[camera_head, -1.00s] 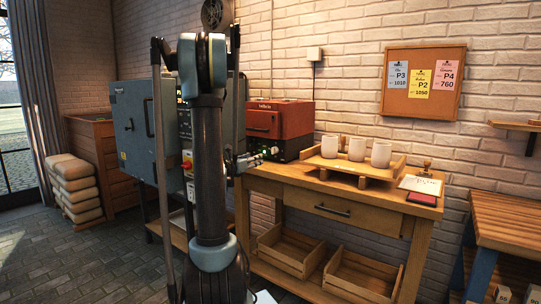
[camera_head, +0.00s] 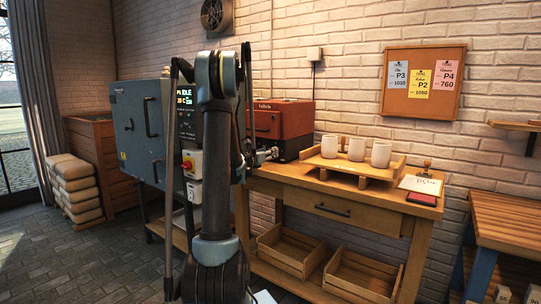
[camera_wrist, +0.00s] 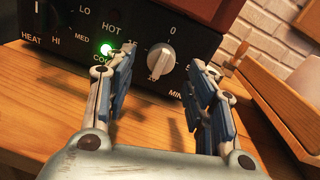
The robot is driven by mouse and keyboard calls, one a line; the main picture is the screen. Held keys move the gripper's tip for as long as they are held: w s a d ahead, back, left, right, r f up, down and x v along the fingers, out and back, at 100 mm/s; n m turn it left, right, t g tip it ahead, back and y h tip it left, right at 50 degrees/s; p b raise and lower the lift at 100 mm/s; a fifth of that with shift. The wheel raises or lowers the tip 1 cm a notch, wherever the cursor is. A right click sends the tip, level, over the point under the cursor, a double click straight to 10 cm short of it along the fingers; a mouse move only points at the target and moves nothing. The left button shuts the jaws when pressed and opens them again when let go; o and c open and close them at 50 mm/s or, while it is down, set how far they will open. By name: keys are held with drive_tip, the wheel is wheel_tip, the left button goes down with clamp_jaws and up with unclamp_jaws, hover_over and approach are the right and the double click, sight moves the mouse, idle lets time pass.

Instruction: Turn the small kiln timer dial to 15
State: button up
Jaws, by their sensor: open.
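The small kiln (camera_head: 284,122) is a red-brown box with a dark front panel on the wooden bench. Its timer dial (camera_wrist: 161,59) is a pale round knob with a raised grip, at upper middle in the wrist view. A 0 stands above it and to its right; a partly hidden 15 is at its left. The number below is hard to read. Where its pointer sits is unclear. My gripper (camera_wrist: 161,62) is open, one finger at each side of the dial, with gaps seen between them. Depth to the dial is unclear. In the head view my arm hides most of the gripper.
A green light (camera_wrist: 106,50) glows on the panel left of the dial. A wooden tray (camera_head: 345,166) with white cups stands right of the kiln. The large grey kiln (camera_head: 137,128) stands left. Bare bench top lies before the small kiln.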

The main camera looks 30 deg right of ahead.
drive_tip(key=shift+x, duration=1.65)
drive_tip(key=c, duration=1.1)
